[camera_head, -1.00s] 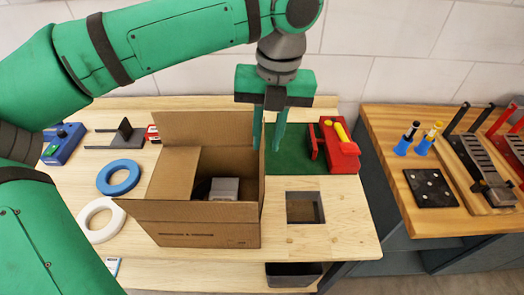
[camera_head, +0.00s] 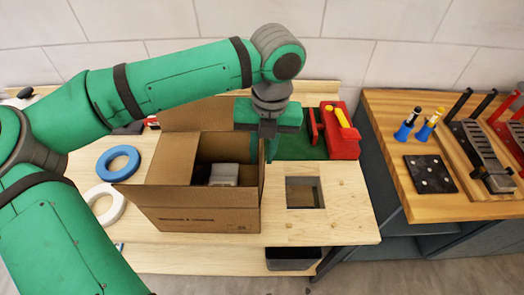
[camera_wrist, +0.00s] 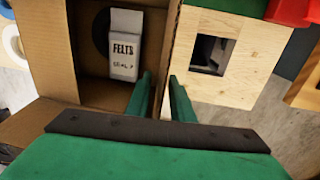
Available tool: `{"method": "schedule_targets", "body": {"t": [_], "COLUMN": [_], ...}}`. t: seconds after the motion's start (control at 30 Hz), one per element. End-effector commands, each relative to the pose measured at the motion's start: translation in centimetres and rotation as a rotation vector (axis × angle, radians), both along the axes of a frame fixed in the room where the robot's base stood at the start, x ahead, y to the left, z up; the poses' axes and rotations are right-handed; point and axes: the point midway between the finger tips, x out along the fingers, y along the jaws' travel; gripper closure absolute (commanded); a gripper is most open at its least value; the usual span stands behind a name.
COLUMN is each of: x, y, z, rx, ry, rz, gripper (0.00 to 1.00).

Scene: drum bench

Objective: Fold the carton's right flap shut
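The brown carton (camera_head: 210,217) stands open on the light wood bench, with its back flap (camera_head: 195,114) upright. A panel on its left (camera_head: 172,160) lies partly over the opening. The right flap (camera_wrist: 171,45) looks upright along the carton's right side, seen nearly edge-on in the wrist view. My gripper (camera_wrist: 160,88) points down over this edge, its fingers apart, one on each side. Contact with the flap cannot be told. In the head view my gripper (camera_head: 266,150) hides part of that side. A white box marked FELTS (camera_wrist: 125,45) lies inside.
A square cutout (camera_head: 303,192) in the bench is right of the carton. A red block with a yellow handle (camera_head: 341,130) stands behind it. Blue (camera_head: 118,163) and white (camera_head: 104,205) rings lie left. Bare bench lies around the cutout.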

Motion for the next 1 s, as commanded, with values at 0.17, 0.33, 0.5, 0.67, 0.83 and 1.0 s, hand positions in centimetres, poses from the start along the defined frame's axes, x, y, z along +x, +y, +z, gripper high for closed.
{"method": "schedule_targets", "body": {"t": [0.17, 0.33, 0.5, 0.67, 0.83, 1.0], "x": [0.0, 0.0, 0.01, 0.01, 0.01, 0.01], "y": [-0.01, -0.01, -0.01, -0.01, 0.0, 0.0], "z": [-0.01, 0.0, 0.02, 0.03, 0.03, 0.04], "rx": [0.0, 0.0, 0.0, 0.0, 0.0, 0.0], "ry": [0.0, 0.0, -0.001, -0.001, -0.001, -0.001], "rz": [0.0, 0.0, 0.0, 0.0, 0.0, 0.0], "gripper": [0.79, 1.0, 1.0, 1.0, 1.0, 1.0]}}
